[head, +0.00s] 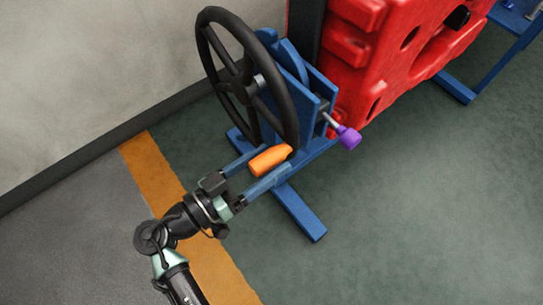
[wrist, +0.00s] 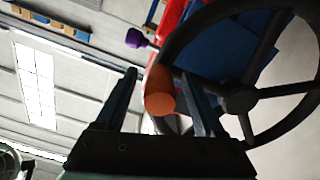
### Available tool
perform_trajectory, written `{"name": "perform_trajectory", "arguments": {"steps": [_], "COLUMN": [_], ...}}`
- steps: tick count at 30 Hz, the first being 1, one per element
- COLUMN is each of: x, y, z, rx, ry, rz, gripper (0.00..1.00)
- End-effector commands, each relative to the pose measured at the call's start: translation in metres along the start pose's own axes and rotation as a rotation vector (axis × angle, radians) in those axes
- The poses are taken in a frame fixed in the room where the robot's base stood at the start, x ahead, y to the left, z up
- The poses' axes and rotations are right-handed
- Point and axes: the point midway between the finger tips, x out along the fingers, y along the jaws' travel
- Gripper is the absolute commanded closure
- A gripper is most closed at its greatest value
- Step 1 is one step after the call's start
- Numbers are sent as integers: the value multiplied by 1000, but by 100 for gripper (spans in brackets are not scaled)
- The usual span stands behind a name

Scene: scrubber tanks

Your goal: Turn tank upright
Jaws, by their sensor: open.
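The red tank (head: 385,55) is held in a blue stand at the top of the head view. It looks tilted, and its top is cut off by the frame. A strip of red (wrist: 171,18) shows in the wrist view. A black handwheel (head: 228,72) is on the stand's near side and also shows in the wrist view (wrist: 240,99). An orange handle (head: 268,161) sticks out from its lower rim. My gripper (head: 275,160) is open, with one finger on each side of the handle. In the wrist view the handle (wrist: 160,98) lies between the fingers (wrist: 159,74).
A purple knob (head: 348,137) on a pin sticks out of the blue stand (head: 300,212), right of the wheel. The stand's feet spread on the green floor. A wall (head: 90,70) is on the left. Floor at lower right is clear.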

Motion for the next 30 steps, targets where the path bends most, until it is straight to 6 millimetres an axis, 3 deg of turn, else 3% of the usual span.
{"name": "perform_trajectory", "arguments": {"steps": [4, 13, 25, 30], "x": [11, 13, 13, 13], "y": [0, 0, 0, 0], "z": [0, 0, 0, 0], "rx": [0, 1, 1, 1], "ry": [0, 0, 0, -1], "rz": [1, 0, 0, 0], "gripper": [30, 30, 100, 100]}}
